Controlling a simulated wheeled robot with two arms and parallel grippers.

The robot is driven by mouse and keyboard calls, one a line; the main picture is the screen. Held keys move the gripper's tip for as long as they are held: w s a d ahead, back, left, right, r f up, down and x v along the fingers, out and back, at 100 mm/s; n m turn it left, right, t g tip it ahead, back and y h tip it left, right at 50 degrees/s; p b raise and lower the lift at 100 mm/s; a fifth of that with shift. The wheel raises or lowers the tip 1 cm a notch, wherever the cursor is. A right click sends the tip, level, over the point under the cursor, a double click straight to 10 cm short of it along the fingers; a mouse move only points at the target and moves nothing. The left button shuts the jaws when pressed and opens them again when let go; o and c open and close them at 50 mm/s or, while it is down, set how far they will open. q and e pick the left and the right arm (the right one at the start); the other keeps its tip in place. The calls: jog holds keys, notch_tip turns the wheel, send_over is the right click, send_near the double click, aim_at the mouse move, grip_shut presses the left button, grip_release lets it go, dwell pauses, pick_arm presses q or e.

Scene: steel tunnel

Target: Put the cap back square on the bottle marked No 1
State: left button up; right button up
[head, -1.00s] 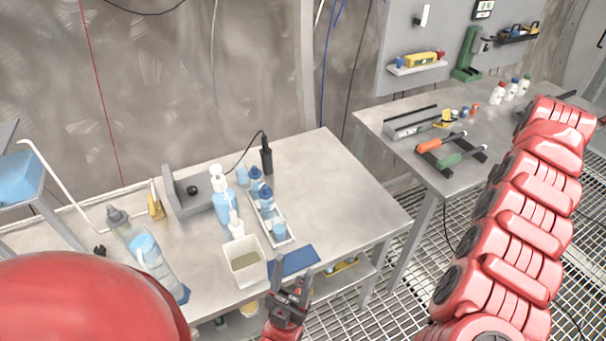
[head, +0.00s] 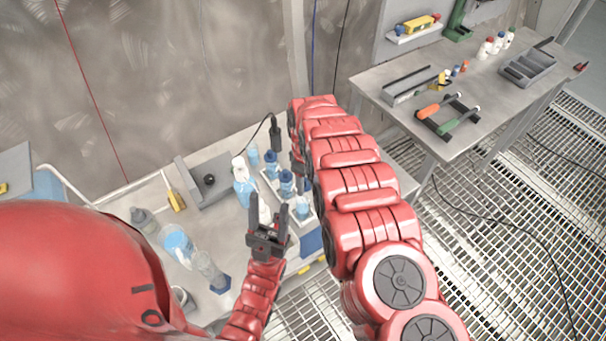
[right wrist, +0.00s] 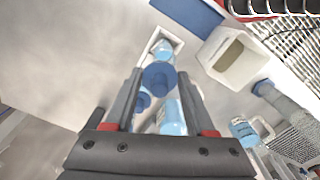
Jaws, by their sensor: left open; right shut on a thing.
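In the right wrist view, my right gripper (right wrist: 158,92) is shut on a round blue cap (right wrist: 159,76), above the white tray (right wrist: 155,38) of small bottles. A pale blue bottle (right wrist: 164,50) stands in the tray just beyond the cap; no blue cap shows on it. Another blue-capped bottle (right wrist: 142,102) is partly hidden by a finger. In the head view, small bottles (head: 285,184) stand in a row; my right arm hides most of my right gripper. My left gripper (head: 268,213) is open and empty in front of the row. I cannot read any bottle's number.
A white square container (right wrist: 228,58) is near the tray's end. A second table (head: 470,90) at the right holds tools and bottles.

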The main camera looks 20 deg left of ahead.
jog(key=shift+s+a+f, duration=0.15)
jog(key=shift+s+a, duration=0.15)
jog(key=shift+s, duration=0.05)
jog(key=shift+f, duration=0.25)
jog(key=shift+f+b, duration=0.4)
jog(key=shift+f, duration=0.15)
jog(key=shift+f+b, duration=0.7)
jog(key=shift+f, duration=0.4)
jog(key=shift+d, duration=0.15)
